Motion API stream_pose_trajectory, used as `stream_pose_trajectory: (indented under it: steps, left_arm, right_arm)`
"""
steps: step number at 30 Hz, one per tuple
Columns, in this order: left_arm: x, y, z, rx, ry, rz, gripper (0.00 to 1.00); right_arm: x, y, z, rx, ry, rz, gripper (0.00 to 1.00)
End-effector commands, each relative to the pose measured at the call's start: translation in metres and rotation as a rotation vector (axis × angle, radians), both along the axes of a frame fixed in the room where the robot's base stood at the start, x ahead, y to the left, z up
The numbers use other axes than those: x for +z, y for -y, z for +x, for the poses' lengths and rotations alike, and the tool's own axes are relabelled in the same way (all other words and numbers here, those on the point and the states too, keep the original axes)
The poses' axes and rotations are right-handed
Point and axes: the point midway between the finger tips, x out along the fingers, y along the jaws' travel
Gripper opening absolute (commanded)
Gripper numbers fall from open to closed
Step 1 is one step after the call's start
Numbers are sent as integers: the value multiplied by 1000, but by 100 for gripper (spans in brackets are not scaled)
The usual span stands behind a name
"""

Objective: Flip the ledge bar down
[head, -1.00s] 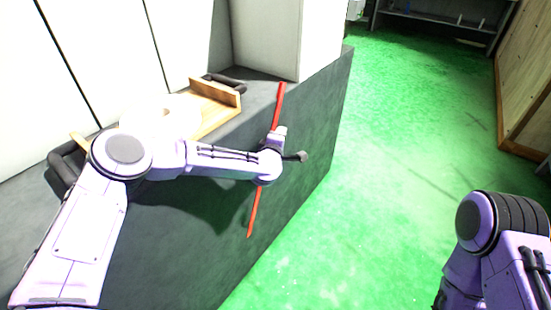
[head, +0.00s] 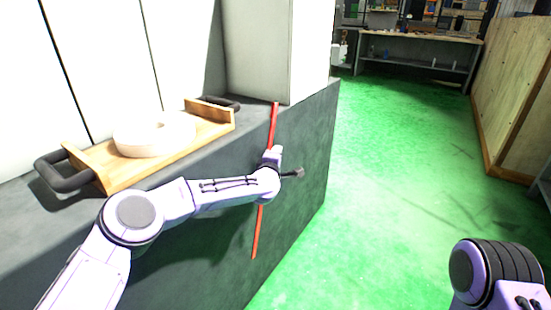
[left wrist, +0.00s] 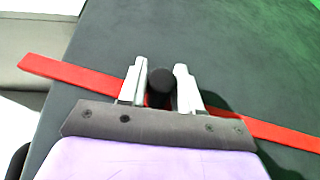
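The ledge bar looks to be the long thin red bar (head: 258,235) on the dark side of the machine. It slants from the upper edge down toward the floor. In the left wrist view the red bar (left wrist: 70,75) crosses behind my left gripper (left wrist: 160,85). A black round knob (left wrist: 161,82) sits between the two pale fingers, close to both. Whether they press on it I cannot tell. In the head view my left gripper (head: 280,172) is at the bar's middle and hides part of it. My right gripper is out of view.
A pale cabinet (head: 260,50) rises behind. Open green floor (head: 395,170) lies right, with a wooden panel (head: 505,95) and a workbench (head: 415,45) beyond.

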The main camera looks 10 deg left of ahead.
Motion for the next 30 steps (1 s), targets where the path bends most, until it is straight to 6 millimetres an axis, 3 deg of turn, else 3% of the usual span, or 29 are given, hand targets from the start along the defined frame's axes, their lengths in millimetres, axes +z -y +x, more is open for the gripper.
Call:
stream_pose_trajectory:
  steps: [2,14,24,30]
  left_arm:
    - [1,0,0,0,2,-1,53]
    - [3,-3,-9,2,1,1,53]
    - [10,-4,-76,0,2,0,53]
    - [11,-5,-102,1,1,0,53]
  right_arm:
    - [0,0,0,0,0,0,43]
    - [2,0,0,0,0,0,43]
    - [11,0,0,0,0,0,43]
    - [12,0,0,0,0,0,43]
